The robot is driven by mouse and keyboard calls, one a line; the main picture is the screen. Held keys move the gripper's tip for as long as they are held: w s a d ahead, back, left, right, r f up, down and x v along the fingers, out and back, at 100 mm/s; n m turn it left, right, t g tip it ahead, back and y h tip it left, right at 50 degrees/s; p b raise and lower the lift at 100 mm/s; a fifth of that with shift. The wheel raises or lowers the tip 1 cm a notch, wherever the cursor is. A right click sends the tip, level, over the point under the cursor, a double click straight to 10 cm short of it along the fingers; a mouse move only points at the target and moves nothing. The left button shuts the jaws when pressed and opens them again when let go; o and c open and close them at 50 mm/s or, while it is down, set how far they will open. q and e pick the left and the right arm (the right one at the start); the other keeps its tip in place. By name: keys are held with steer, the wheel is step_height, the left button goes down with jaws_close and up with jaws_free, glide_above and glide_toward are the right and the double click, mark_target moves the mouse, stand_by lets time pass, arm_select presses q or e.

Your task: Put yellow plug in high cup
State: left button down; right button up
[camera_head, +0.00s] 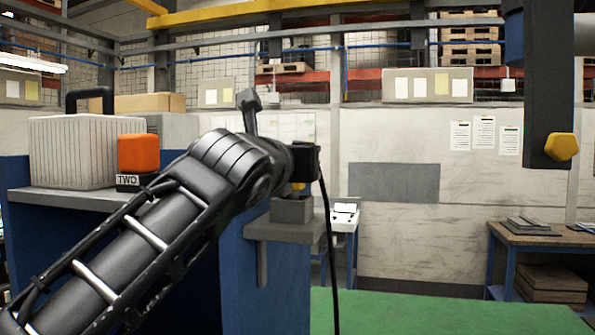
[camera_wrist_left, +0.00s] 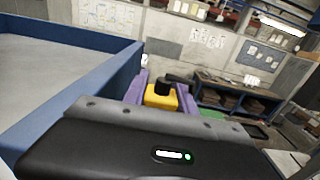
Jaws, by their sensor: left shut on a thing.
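The yellow plug (camera_wrist_left: 160,97), with a black knob on top, sits between the purple fingers of my left gripper (camera_wrist_left: 164,96) in the wrist view. The gripper is shut on it. In the head view a small yellow part of the plug (camera_head: 298,187) shows below the gripper end of my left arm (camera_head: 302,166). It is just above a grey square cup (camera_head: 292,210) on a bracket at the blue cabinet's corner. Whether the plug is inside the cup or only over it cannot be told. The cup's opening is hidden. My right gripper is not in view.
A striped case (camera_head: 75,150) and an orange block (camera_head: 138,153) stand on the grey top at left. A dark column with a yellow hexagonal knob (camera_head: 562,147) hangs at right. A workbench (camera_head: 540,239) stands at far right. Green floor (camera_head: 440,312) is clear.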

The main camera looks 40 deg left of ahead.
arm_select(q)
steer(key=shift+f, duration=0.65)
steer(key=c, duration=1)
jaws_free()
steer(key=b+v, duration=0.3)
steer(key=v, duration=0.9)
